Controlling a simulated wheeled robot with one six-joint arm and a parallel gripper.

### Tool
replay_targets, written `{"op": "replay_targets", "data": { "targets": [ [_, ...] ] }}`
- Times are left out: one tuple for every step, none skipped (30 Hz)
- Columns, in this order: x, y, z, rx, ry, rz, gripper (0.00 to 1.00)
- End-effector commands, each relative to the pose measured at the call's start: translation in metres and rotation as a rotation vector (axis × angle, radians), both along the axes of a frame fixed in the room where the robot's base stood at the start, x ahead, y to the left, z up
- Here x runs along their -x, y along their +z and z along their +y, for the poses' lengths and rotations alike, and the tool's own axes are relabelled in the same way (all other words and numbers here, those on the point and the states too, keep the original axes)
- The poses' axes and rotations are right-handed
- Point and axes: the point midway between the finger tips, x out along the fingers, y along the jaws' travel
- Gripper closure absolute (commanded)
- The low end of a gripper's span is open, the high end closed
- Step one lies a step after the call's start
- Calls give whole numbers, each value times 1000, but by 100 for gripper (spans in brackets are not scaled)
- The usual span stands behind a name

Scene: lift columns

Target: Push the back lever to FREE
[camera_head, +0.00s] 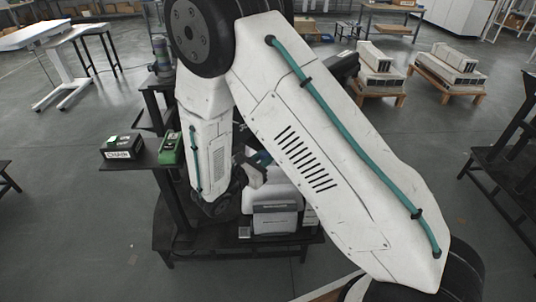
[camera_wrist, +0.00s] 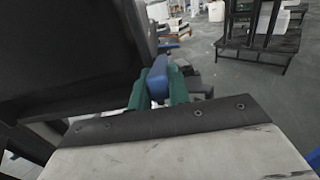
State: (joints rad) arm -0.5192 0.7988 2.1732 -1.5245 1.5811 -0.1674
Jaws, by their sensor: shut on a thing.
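In the wrist view, a blue lever (camera_wrist: 158,76) with a rounded end stands between the green fingers of my gripper (camera_wrist: 158,90). The fingers are shut on it. A further blue piece (camera_wrist: 168,47) shows just beyond it; I cannot tell whether it is another lever. No FREE marking is readable. In the head view my arm covers much of the work area. My gripper (camera_head: 254,168) shows small and partly hidden, above a white-and-grey machine (camera_head: 272,208) on a dark bench. The lever itself cannot be made out clearly there.
A large dark panel (camera_wrist: 60,50) fills the left of the wrist view, close to my gripper. In the head view a black box marked CHAIN (camera_head: 121,147) and a green device (camera_head: 170,149) sit on a side shelf. Open floor (camera_head: 90,230) lies left of the bench.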

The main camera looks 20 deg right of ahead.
Motion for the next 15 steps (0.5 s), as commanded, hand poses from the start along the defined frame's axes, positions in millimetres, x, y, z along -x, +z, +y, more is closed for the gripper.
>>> {"op": "replay_targets", "data": {
  "targets": [
    [2,-5,0,-2,-2,8,100],
    [2,-7,1,-2,-2,8,100],
    [3,-11,1,-1,-2,9,100],
    [3,-13,1,-1,-2,9,100],
    [3,-15,1,-2,-2,9,100],
    [3,-19,1,-2,-2,9,100],
    [4,-22,1,-2,-2,10,100],
    [4,-24,1,-1,-2,11,100],
    [4,-28,1,-1,-2,11,100],
    [4,-30,1,-2,-3,10,100],
    [3,-33,1,-3,-3,10,100],
    [3,-37,0,-3,-3,10,100],
    [3,-39,0,-3,-3,10,100],
    [3,-41,0,-3,-4,10,100],
    [3,-44,-1,-3,-4,10,100]
  ]
}}
